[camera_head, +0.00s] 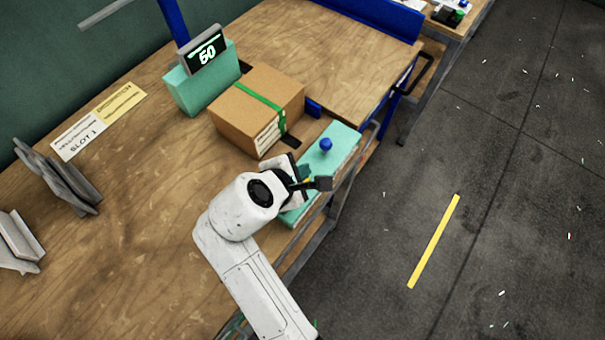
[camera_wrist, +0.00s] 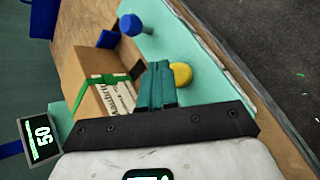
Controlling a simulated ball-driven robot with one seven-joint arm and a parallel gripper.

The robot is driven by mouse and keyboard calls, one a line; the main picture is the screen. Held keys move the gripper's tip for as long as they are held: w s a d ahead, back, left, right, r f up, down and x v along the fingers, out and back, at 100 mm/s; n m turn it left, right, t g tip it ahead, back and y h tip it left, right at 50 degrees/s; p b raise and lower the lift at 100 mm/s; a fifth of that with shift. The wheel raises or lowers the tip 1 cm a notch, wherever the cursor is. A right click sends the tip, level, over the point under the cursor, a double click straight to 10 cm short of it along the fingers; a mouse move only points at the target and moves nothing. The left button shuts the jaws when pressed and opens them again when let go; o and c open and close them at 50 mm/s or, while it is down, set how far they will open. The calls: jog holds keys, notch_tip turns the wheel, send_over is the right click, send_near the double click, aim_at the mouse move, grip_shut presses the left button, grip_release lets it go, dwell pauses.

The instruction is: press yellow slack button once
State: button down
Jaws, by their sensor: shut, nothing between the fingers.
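The yellow button (camera_wrist: 182,73) is a round cap on the teal control panel (camera_wrist: 200,50). In the head view the panel (camera_head: 338,148) runs along the table's front edge, and my gripper hides most of the button. My gripper (camera_wrist: 159,66) is shut, with its teal fingers together and nothing between them. In the wrist view its tips are just left of the yellow button and overlap its edge; I cannot tell if they touch it. In the head view my gripper (camera_head: 304,173) is over the near half of the panel.
A blue button (camera_head: 326,144) stands on the same panel, beyond my gripper. A cardboard box (camera_head: 250,105) with a green strap sits left of the panel. A teal unit (camera_head: 205,88) carries a display (camera_head: 206,54) reading 50. Grey metal brackets (camera_head: 60,180) stand at the left.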

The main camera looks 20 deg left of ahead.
jog(key=shift+f, duration=0.1)
jog(key=shift+f, duration=0.3)
jog(key=shift+f, duration=0.85)
dwell(1.1)
jog(key=shift+r, duration=0.15)
jog(key=shift+r+p, duration=1.15)
jog(key=shift+p, duration=0.15)
notch_tip(320, 180, up, 5)
jog(key=p, duration=0.5)
jog(key=shift+p, duration=0.4)
jog(key=shift+d, duration=0.1)
